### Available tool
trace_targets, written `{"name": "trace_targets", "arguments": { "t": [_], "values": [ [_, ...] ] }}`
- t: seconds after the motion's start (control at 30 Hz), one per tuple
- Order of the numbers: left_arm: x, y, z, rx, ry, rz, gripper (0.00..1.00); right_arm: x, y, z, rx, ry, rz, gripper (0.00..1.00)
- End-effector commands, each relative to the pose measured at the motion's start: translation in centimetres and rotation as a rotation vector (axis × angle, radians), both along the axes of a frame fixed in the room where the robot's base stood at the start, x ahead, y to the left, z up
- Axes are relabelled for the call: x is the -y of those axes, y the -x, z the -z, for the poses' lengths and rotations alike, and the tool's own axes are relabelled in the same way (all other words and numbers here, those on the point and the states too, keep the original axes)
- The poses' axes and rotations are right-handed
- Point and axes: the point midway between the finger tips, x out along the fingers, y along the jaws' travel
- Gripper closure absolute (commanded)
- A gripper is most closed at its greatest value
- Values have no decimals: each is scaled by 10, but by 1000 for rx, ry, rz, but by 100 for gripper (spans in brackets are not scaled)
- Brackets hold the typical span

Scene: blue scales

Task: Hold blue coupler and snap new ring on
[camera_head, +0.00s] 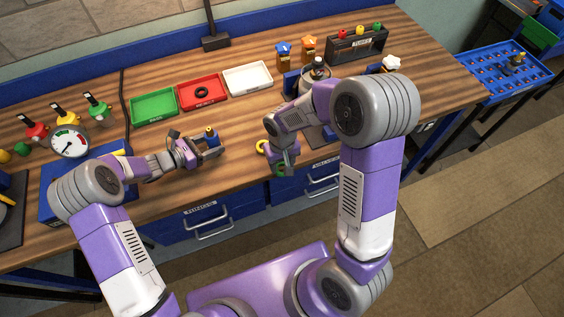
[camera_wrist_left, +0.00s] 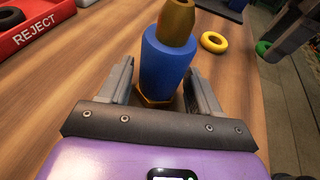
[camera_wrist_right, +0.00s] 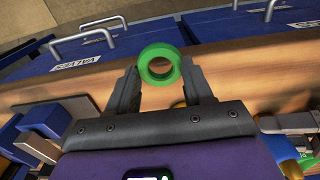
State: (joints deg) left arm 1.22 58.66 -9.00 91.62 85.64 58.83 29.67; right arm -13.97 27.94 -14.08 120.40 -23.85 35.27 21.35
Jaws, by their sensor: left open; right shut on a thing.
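The blue coupler (camera_wrist_left: 165,62) stands upright on the table, with a brass top and a brass base. It also shows in the head view (camera_head: 211,136). My left gripper (camera_wrist_left: 156,88) is open, with one finger on each side of the coupler; I cannot tell whether they touch it. My right gripper (camera_wrist_right: 161,78) is shut on a green ring (camera_wrist_right: 160,64), held near the table's front edge. In the head view the green ring (camera_head: 279,169) is mostly hidden by my right gripper (camera_head: 281,162). A yellow ring (camera_wrist_left: 214,42) lies on the table between the grippers.
A red reject tray (camera_head: 203,92) holding a black ring stands behind, between a green tray (camera_head: 154,106) and a white tray (camera_head: 247,78). A pressure gauge (camera_head: 70,141) stands at left. Blue drawers (camera_head: 207,219) are below the front edge.

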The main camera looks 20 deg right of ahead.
Motion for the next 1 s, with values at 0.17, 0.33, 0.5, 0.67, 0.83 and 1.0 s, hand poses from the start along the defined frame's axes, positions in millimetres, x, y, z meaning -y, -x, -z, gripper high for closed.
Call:
{"name": "trace_targets", "arguments": {
  "t": [0.17, 0.33, 0.5, 0.67, 0.83, 1.0],
  "values": [
    [0, 0, 0, 0, 0, 0, 55, 0, 0, 0, 0, 0, 0, 77],
    [0, 0, 0, 0, -1, 0, 70, 0, 0, 0, 0, 0, 0, 77],
    [-1, 0, 1, -1, -2, 0, 70, -1, -4, -1, 1, 2, 1, 77],
    [-1, 0, 1, -1, -2, 0, 70, -11, -30, -10, 3, 16, 9, 77],
    [-1, 0, 1, -2, -3, 0, 70, -35, -73, -32, 1, 30, 25, 77],
    [-1, 1, 2, -2, -3, 0, 70, -70, -109, -57, -7, 27, 32, 77]
  ]
}}
